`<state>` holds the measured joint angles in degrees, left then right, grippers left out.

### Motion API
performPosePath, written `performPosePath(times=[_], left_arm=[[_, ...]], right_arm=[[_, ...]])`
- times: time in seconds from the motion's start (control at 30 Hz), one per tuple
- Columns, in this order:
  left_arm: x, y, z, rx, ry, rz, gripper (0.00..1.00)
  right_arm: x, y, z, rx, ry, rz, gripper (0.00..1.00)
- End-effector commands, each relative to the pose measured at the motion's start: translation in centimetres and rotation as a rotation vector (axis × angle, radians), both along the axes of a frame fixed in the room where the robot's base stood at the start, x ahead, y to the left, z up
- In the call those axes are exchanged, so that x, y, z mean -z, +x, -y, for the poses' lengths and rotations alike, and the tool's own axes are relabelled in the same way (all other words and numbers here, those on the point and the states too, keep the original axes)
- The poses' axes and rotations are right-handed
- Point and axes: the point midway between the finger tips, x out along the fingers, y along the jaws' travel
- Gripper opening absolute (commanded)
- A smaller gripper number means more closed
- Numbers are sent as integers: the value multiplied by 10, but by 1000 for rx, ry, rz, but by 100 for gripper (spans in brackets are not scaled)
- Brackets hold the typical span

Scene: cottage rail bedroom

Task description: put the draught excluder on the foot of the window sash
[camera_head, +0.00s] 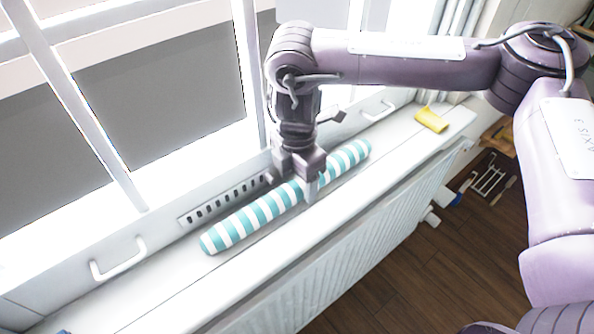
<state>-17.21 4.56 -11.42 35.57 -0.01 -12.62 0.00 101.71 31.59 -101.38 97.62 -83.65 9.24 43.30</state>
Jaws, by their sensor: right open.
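The draught excluder (249,220) is a long roll with teal and white stripes. It lies on the white window sill (180,300), along the foot of the window sash (160,226). My right gripper (307,190) points down over the middle of the roll, with one finger visible on its near side. It is open, its fingers around or just above the roll; its body hides a short stretch of stripes. I cannot tell whether the fingers touch it. My left gripper is not in view.
A slotted metal vent strip (226,200) sits on the sash foot behind the roll. White handles (118,260) stand out from the sash. A yellow object (432,120) lies on the sill's right end. A radiator (350,240) is below the sill.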

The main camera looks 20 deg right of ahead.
Motion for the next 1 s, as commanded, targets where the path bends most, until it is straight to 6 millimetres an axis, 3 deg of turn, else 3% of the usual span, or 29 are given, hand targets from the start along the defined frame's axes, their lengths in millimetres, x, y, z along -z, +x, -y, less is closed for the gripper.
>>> performPosePath(times=[0.17, 0.6, 0.8, 1.0], left_arm=[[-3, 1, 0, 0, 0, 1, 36], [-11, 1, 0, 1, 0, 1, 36], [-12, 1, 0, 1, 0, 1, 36], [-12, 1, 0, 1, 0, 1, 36]], right_arm=[[-20, 1, 0, -1, -1, 6, 67], [-107, 1, 0, 0, -1, 5, 67], [-121, 1, 0, -1, 0, 1, 67], [-122, 1, 0, -1, 0, 0, 67]])
